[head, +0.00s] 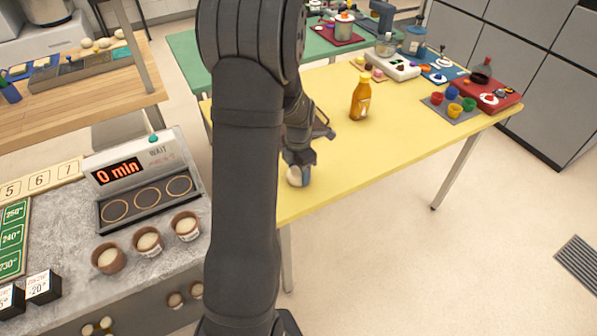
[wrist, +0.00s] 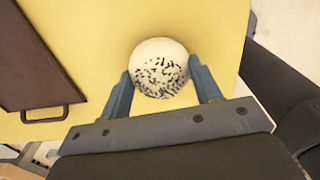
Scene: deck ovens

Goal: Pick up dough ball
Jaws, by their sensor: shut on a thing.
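A pale dough ball with dark specks on one side (wrist: 159,66) is between the fingers of my gripper (wrist: 160,90) in the wrist view. The two blue-grey fingers touch it on either side, and the gripper is shut on it. In the head view the dough ball (head: 295,177) shows below my gripper (head: 298,165), at the near left edge of the yellow table (head: 370,150). I cannot tell whether it rests on the table or is just above it. My arm hides part of the table's left side.
A brown tray with a handle (wrist: 40,65) lies left of the ball in the wrist view. In the head view, an orange bottle (head: 361,97) stands further back on the table. Several small pots (head: 148,241) sit on the grey counter at left. The table's front right is clear.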

